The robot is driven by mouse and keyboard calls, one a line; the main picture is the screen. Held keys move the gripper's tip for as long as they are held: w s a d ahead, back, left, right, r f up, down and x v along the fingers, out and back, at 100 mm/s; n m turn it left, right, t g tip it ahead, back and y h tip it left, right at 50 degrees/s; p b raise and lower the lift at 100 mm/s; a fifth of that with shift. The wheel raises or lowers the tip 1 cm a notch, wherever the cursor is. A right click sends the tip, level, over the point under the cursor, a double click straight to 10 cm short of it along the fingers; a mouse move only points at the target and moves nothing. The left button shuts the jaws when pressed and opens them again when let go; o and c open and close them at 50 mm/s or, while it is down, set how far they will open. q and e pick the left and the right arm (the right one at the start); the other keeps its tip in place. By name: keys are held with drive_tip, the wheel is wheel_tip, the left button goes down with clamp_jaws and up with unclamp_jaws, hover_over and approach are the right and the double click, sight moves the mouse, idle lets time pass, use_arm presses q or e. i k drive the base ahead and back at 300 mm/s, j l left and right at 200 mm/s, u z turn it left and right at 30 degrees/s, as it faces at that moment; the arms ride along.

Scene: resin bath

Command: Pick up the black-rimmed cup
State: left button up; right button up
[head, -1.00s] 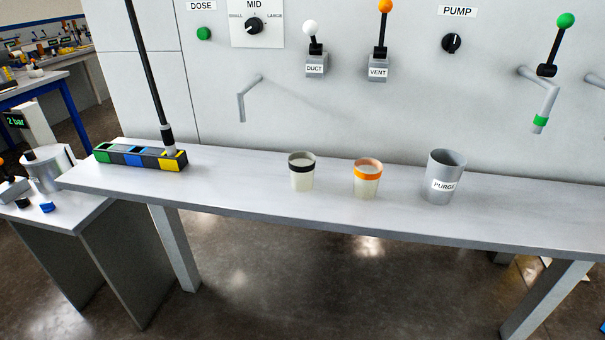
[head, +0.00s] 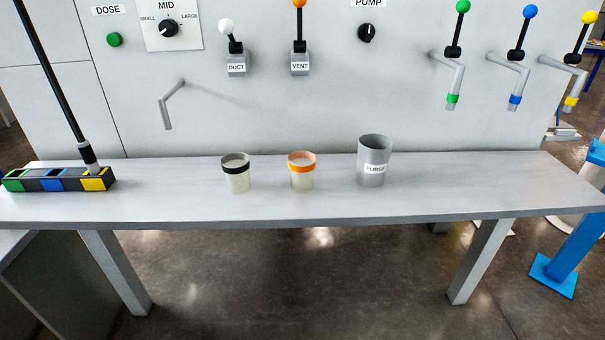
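The black-rimmed cup (head: 236,178) stands upright on the grey bench (head: 320,205), left of the middle. It is pale and translucent with a black band near its top. An orange-rimmed cup (head: 302,178) stands to its right, apart from it. Neither of my grippers is in the head view, and nothing touches the cups.
A grey cup labelled PURGE (head: 373,162) stands right of the orange-rimmed cup. A block with green, blue and yellow sections (head: 60,184) and a black rod (head: 55,80) is at the bench's left end. A bent pipe (head: 168,105) juts from the wall panel. The bench's right side is clear.

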sight(237, 174)
drive_tip(key=i+j+z, duration=0.15)
drive_tip(key=j, duration=0.3)
drive_tip(key=i+j+z, duration=0.15)
drive_tip(key=j, duration=0.3)
drive_tip(key=i+j+z, duration=0.15)
drive_tip(key=j, duration=0.3)
drive_tip(key=j+z, duration=0.1)
drive_tip(key=j, duration=0.4)
drive_tip(key=i, duration=0.05)
